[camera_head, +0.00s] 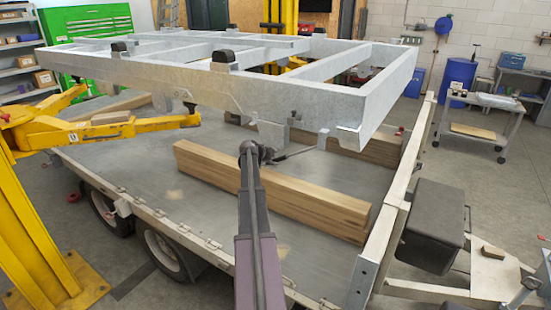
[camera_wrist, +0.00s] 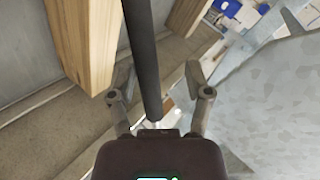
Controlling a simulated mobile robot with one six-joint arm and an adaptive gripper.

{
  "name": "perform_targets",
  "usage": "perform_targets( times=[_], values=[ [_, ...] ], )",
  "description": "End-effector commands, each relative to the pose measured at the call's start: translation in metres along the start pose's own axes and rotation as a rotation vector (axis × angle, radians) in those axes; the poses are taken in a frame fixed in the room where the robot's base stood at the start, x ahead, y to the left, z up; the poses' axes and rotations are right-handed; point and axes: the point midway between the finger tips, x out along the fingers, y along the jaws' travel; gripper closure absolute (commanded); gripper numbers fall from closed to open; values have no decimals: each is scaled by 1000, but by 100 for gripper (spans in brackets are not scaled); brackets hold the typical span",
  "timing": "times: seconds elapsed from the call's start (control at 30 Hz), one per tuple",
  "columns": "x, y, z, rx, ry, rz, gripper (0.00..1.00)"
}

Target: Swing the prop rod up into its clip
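The prop rod (camera_wrist: 145,60) is a dark, slim bar. In the wrist view it runs from the top edge down between the fingers, its near end close to the palm. My gripper (camera_wrist: 158,80) is open, with a gap on each side of the rod. In the head view my gripper (camera_head: 263,153) is under the near edge of the raised galvanised frame (camera_head: 200,88), and the thin dark rod (camera_head: 295,154) runs right from it. A small bracket (camera_head: 323,139) hangs below the frame there. I cannot make out the clip for certain.
Wooden beams (camera_head: 270,190) lie on the trailer bed (camera_head: 130,175) just below my gripper; a beam (camera_wrist: 85,40) also shows in the wrist view. A yellow lift arm (camera_head: 95,130) is at left. The trailer's side rail (camera_head: 385,235) and a dark box (camera_head: 432,225) are at right.

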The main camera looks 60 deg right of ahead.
Motion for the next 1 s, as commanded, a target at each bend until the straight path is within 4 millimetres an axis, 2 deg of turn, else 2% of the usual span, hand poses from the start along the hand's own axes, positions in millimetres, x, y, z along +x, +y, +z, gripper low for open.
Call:
perform_targets(
  times=[1.0],
  values=[
    [-52,-1,1,-1,0,-1,36]
  ],
)
